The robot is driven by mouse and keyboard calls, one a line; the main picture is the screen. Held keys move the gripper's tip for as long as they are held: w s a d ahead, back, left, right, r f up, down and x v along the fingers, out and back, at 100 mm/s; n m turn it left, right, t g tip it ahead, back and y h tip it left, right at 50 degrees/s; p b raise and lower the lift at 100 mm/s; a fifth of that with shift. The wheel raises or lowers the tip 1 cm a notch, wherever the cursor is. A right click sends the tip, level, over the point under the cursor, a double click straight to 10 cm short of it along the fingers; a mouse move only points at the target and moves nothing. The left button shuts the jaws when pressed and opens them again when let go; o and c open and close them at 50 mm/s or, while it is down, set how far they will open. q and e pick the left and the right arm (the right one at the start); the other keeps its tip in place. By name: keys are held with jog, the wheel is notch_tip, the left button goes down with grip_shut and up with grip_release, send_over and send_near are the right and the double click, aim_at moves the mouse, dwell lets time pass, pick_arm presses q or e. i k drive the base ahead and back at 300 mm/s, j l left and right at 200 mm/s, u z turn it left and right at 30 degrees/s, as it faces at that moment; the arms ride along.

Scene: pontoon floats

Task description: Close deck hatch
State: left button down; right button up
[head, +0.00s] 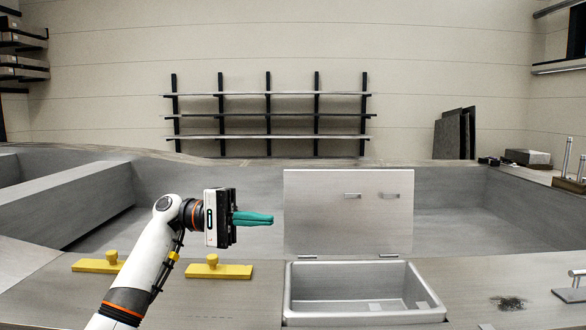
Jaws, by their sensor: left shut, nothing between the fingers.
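The deck hatch lid (345,215) stands open and roughly upright at the back edge of its opening, hinged along its lower edge. Two small handles (391,195) are on the face toward me. The metal hatch compartment (356,285) lies open in front of it. My left gripper (270,218) is shut and empty, its teal fingers pointing right, just left of the lid in the picture. Whether it touches the lid I cannot tell, but a small gap shows. My right gripper is not in view.
Two yellow fittings (219,271) sit on the deck left of the hatch. A metal cleat (572,287) is at the right, near a dark patch (508,303) on the deck. Recessed wells lie behind on both sides. An empty wall rack (267,115) is at the back.

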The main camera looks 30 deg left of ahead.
aim_at(319, 219)
jog(key=i+j, duration=1.1)
jog(key=j, duration=0.15)
